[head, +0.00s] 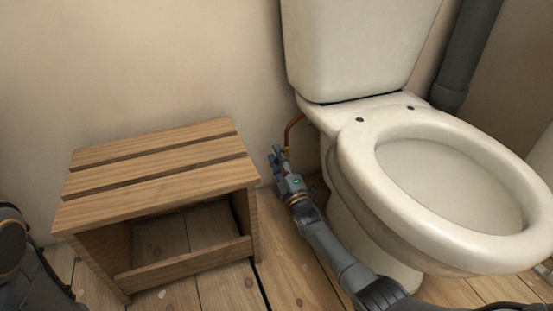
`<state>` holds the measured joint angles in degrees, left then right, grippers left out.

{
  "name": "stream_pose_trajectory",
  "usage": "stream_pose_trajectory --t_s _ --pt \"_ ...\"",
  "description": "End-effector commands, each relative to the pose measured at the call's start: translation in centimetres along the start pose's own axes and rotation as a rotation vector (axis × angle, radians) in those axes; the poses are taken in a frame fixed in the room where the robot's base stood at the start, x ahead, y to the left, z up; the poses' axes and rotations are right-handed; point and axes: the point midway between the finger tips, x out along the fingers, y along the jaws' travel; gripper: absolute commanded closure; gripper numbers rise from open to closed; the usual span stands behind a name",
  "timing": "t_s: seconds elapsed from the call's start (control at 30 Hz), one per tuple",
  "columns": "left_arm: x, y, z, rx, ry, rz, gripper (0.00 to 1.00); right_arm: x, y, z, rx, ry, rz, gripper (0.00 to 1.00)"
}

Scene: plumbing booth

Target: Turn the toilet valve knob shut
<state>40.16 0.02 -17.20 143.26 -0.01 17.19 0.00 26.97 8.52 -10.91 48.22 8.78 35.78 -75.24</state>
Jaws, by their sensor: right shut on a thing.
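My right gripper (278,156) reaches in low beside the toilet, at the lower end of a bent copper pipe (291,128). It is shut on the valve knob, which is mostly hidden behind the fingers. The copper pipe rises from there toward the underside of the tank (350,45). The white toilet (375,190) stands to the right of the gripper, its lid-less seat facing up. At the left edge a part of my left arm shows, but the left gripper is not seen.
A slatted wooden stool (150,185) with an open front stands close to the left of my right gripper. A grey drain pipe (466,60) runs down behind the toilet at the right. A narrow strip of plank floor (290,265) is bare between stool and toilet.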

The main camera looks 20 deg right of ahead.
Motion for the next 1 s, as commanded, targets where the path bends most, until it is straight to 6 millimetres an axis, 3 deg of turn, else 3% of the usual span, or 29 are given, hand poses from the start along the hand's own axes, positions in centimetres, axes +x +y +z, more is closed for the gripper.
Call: stream_pose_trajectory --t_s 0.4,0.93,0.97,1.0 --pt "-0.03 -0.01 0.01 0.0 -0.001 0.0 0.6 0.26 0.1 0.38 0.092 -0.008 0.175 0.93" --pt "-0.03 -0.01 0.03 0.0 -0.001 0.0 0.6 -0.07 0.16 0.18 0.108 -0.003 0.207 0.93" --pt "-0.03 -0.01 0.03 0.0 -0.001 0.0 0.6 -0.08 0.16 0.18 0.108 -0.003 0.207 0.56" --pt "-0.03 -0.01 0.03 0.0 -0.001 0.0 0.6 -0.08 0.15 0.17 0.108 -0.003 0.207 0.48"
